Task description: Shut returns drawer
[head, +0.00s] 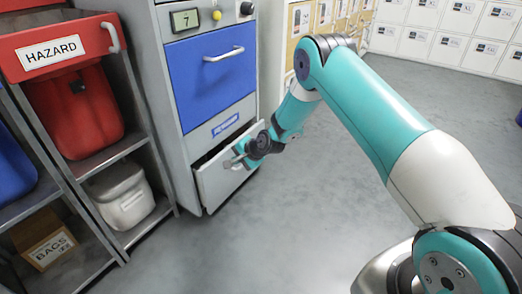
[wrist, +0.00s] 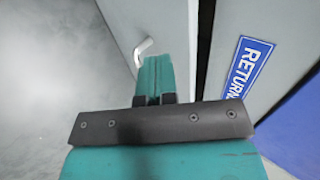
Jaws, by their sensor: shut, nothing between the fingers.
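The returns drawer (head: 218,178) is the grey lower drawer of the grey cabinet. It stands partly open, with a dark gap above its front edge. In the wrist view its pale front (wrist: 125,25) carries a bent metal handle (wrist: 143,48). A blue returns label (head: 226,125) is on the cabinet above it, and shows in part in the wrist view (wrist: 247,68). My gripper (head: 236,160) is at the drawer front, its shut, empty fingers (wrist: 154,68) close to the handle. I cannot tell whether they touch the drawer. My gripper hides part of the drawer front.
A blue upper drawer (head: 212,75) is shut above the returns drawer. A rack (head: 95,160) on the left holds a red hazard bin (head: 75,100), a white tub (head: 122,196) and a bags box (head: 43,242). The grey floor (head: 250,235) in front is clear. White lockers (head: 450,28) line the back.

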